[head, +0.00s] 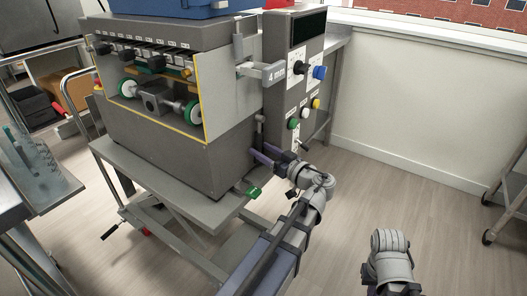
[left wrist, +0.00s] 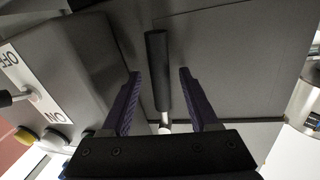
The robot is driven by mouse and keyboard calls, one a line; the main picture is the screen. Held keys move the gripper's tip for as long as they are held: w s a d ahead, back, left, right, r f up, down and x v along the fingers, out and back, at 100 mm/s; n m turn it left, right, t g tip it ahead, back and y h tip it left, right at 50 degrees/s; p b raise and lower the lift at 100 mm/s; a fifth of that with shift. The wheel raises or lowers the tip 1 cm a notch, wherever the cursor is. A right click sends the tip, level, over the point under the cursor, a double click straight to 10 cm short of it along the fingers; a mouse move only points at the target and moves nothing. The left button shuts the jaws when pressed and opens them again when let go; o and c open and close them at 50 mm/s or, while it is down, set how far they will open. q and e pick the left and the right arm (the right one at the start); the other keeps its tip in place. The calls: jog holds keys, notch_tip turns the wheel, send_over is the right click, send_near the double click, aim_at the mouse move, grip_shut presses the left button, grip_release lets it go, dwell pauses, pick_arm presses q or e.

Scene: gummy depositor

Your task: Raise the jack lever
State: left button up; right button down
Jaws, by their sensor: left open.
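A dark upright lever handle (head: 260,127) stands at the side of the grey depositor, near its control panel. A black cylindrical handle on a pale rod (left wrist: 157,70) shows upright in the left wrist view, and it looks like the same lever. My left gripper (head: 262,154) is at the lower part of that side, close to the lever. In the left wrist view its purple fingers (left wrist: 160,88) are open, one on each side of the handle, with gaps on both sides. No label names the lever. My right arm shows at the lower right, but its gripper is not visible.
The control panel (head: 303,100) with knobs and coloured buttons stands right beside my left gripper. The depositor rests on a grey lift table (head: 165,185). The floor to the right is clear, with a cart (head: 508,190) at the far right.

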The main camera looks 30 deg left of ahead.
pick_arm(q)
jog(key=shift+c, duration=0.3)
grip_shut()
dwell(1.1)
